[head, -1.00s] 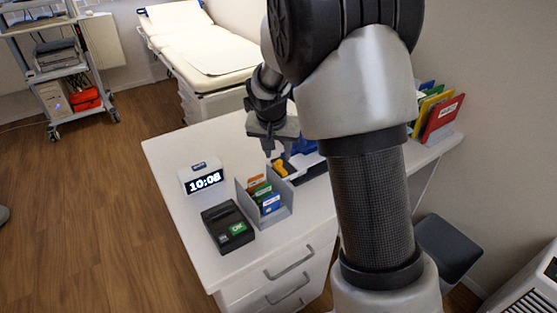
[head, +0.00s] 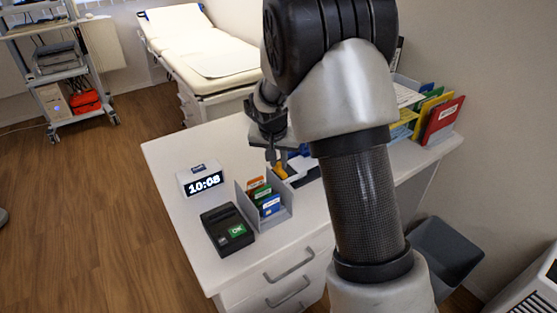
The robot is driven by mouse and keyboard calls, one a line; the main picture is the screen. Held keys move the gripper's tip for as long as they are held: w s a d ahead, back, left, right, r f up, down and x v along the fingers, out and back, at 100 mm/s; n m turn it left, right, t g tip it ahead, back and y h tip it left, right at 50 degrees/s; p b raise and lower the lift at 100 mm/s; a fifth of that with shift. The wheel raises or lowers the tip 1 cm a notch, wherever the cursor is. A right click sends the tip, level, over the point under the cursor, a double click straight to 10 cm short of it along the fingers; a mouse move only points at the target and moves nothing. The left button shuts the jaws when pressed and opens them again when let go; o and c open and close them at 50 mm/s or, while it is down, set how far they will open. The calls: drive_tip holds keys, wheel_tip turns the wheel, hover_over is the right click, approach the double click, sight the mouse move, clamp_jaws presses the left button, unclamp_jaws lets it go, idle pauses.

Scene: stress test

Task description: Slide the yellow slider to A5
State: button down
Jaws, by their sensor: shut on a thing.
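The yellow slider (head: 279,171) shows as a small yellow piece on a dark and blue device (head: 306,172) on the white desk, just behind the grey card holder. My gripper (head: 277,158) reaches down from above with its fingers at the slider, and is shut on it. My arm hides much of the device's right side. The A5 mark cannot be made out.
The grey card holder (head: 285,215) with coloured cards stands close in front of the slider. A clock (head: 200,180) and a black terminal (head: 228,230) stand on the left of the white desk (head: 180,148). Coloured folders (head: 440,120) stand at the right.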

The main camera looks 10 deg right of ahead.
sight(290, 172)
drive_tip(key=d, duration=0.1)
drive_tip(key=w+d, duration=0.1)
drive_tip(key=d, duration=0.2)
drive_tip(key=shift+w, duration=0.35)
drive_tip(key=c, duration=1.7)
unclamp_jaws()
drive_tip(key=shift+o, duration=0.2)
drive_tip(key=shift+a+r, duration=0.1)
drive_tip(key=p+v, duration=0.3)
drive_tip(key=v, duration=1.4)
drive_tip(key=shift+s+r, duration=0.1)
drive_tip(key=shift+r, duration=0.05)
